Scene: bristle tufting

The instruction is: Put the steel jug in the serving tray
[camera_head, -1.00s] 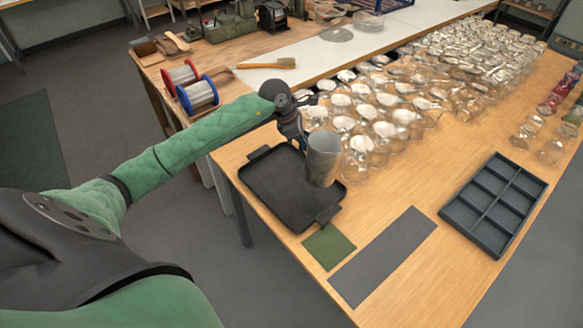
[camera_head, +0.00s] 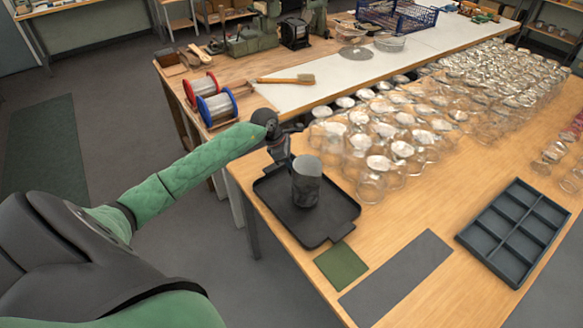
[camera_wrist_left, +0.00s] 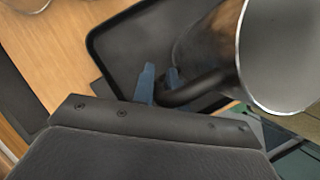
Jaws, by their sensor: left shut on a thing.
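The steel jug (camera_head: 306,184) is a grey metal cylinder, roughly upright, over the middle of the black serving tray (camera_head: 325,229). I cannot tell whether its base touches the tray floor. My left gripper (camera_head: 287,163) is at the jug's far left side, partly hidden behind it. In the left wrist view the blue fingertips (camera_wrist_left: 158,85) are shut on the dark handle of the jug (camera_wrist_left: 280,55), with the tray (camera_wrist_left: 120,55) below. My right gripper is not in view.
Many glass jars (camera_head: 375,150) crowd the table just right of the tray. A green square (camera_head: 341,265), a dark grey mat (camera_head: 397,277) and a compartmented tray (camera_head: 515,230) lie at the front right. Bare wood (camera_head: 420,210) lies between the jars and the mat.

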